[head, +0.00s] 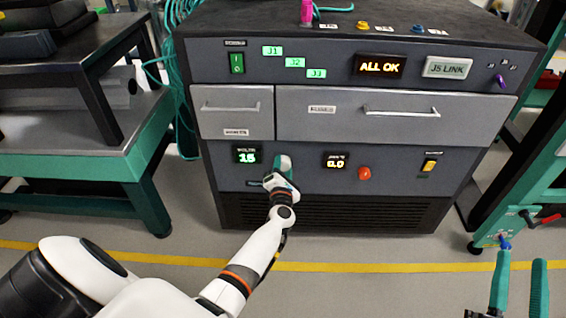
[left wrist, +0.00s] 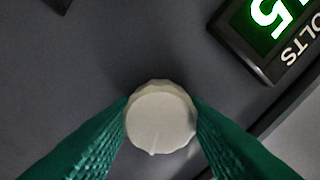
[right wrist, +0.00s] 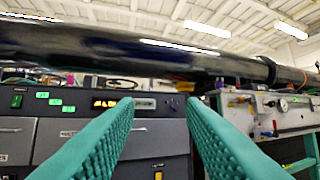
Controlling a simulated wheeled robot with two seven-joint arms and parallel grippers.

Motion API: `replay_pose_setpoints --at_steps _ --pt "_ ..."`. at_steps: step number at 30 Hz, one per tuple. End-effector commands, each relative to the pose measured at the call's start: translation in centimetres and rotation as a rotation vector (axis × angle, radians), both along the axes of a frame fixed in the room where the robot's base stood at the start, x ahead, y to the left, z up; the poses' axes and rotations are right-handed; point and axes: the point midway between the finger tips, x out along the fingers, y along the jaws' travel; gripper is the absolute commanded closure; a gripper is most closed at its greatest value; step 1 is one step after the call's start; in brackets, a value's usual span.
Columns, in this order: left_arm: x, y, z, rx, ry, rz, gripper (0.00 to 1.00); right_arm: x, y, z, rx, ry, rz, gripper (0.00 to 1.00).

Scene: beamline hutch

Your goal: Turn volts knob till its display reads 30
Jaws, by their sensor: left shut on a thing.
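The volts display (head: 247,156) on the front of the grey cabinet shows green digits that read 15. It also shows in part in the left wrist view (left wrist: 272,30), tilted, with a 5 visible. The volts knob (left wrist: 161,117) is pale, round and faceted, with a small mark near its lower edge. My right gripper (head: 520,282) is open and empty, away from the panel.
A second display (head: 336,162) and a red knob (head: 364,173) lie right of my left gripper, with an orange switch (head: 429,165) further right. Two drawers (head: 236,113) are above. A bench (head: 75,168) stands at left, a green-framed cart (head: 530,170) at right.

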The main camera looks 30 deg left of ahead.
Motion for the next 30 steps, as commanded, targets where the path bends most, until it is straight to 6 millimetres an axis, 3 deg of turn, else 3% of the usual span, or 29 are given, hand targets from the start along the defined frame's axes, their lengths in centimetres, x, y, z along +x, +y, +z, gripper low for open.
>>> replay_pose_setpoints --at_steps 5,11,21,30 --pt "0.0 -0.1 0.2 0.143 0.092 -0.003 0.82 1.2 -0.4 -3.7 -0.074 0.270 -0.017 0.64" --pt "0.1 -0.1 0.2 0.305 0.190 -0.003 0.82 0.9 -1.2 -8.2 -0.148 0.555 -0.033 0.64" --pt "0.1 -0.2 0.1 0.574 0.355 -0.003 0.82 -2.5 -3.1 -14.5 -0.251 0.992 -0.059 0.64" --pt "0.0 -0.2 0.0 0.760 0.468 -0.004 0.82 -6.3 -4.5 -17.6 -0.312 1.267 -0.074 0.64"
